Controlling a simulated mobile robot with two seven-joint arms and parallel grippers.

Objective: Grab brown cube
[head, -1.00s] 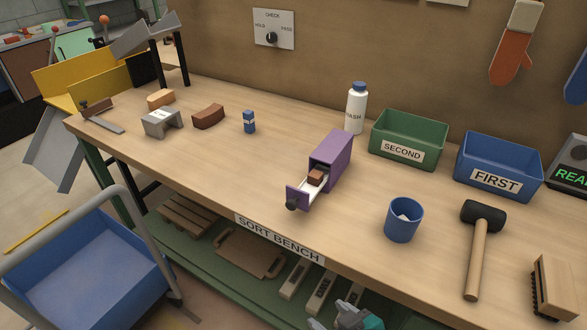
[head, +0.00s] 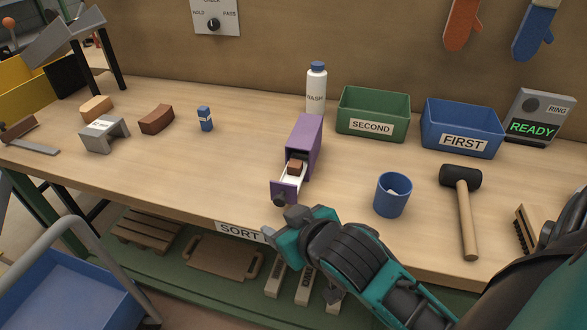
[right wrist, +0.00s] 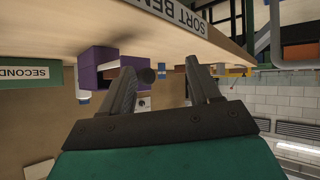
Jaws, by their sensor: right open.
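The small brown cube (head: 295,167) lies in the pulled-out drawer of a purple box (head: 306,140) on the bench. The drawer's purple front (head: 285,190) with its dark knob faces the bench's front edge. My right gripper (head: 280,222) is just in front of the drawer by the bench edge, apart from the cube. In the right wrist view its two fingers (right wrist: 162,75) are spread with nothing held, and the purple box (right wrist: 96,68) and the knob show beyond them. The cube cannot be made out there. My left gripper is not in view.
A white bottle (head: 316,92), a green bin (head: 372,112) and a blue bin (head: 462,128) are behind.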

